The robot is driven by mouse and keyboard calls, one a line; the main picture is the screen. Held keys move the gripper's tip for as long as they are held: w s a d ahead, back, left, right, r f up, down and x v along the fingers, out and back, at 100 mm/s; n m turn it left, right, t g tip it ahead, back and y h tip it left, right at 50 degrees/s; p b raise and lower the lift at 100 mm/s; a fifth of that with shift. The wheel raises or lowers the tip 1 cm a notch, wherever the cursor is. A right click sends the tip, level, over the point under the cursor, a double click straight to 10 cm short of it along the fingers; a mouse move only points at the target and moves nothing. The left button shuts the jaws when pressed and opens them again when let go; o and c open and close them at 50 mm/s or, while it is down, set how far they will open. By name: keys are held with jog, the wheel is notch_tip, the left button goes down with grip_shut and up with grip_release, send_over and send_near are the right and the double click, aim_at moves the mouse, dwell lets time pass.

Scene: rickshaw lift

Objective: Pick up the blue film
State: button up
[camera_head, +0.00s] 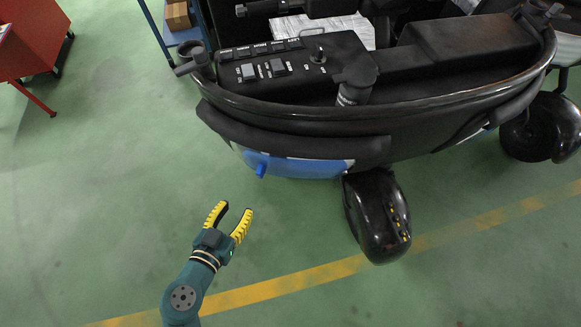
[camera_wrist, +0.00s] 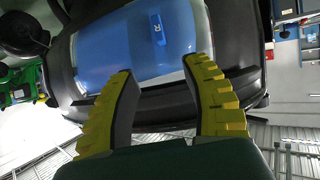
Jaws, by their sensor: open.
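The blue film (camera_head: 300,165) covers a panel low on the side of the black rickshaw body in the head view. A small blue tab (camera_head: 261,170) sticks out from it. In the wrist view the blue film (camera_wrist: 115,45) fills the upper middle, and the tab (camera_wrist: 157,29) bears a white letter R. My gripper (camera_head: 233,217) has yellow-padded fingers, apart and empty. It is below and left of the film in the head view, with a gap between them. In the wrist view my gripper (camera_wrist: 160,78) points toward the film's lower edge. No contact with the film shows.
A black wheel (camera_head: 377,215) stands just right of the film, below the rickshaw's black rim (camera_head: 390,110). A red cabinet (camera_head: 30,38) is at the upper left. The green floor (camera_head: 110,190) around my arm is clear, crossed by a yellow line.

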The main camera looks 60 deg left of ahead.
aim_at(258, 175)
jog(key=b+x, duration=0.1)
jog(key=x, duration=1.4)
jog(key=shift+w+a+b, duration=0.25)
jog(key=shift+w+b, duration=0.05)
jog(key=shift+w, duration=0.05)
jog(key=shift+d, duration=0.1)
jog(key=shift+s, duration=0.1)
grip_shut()
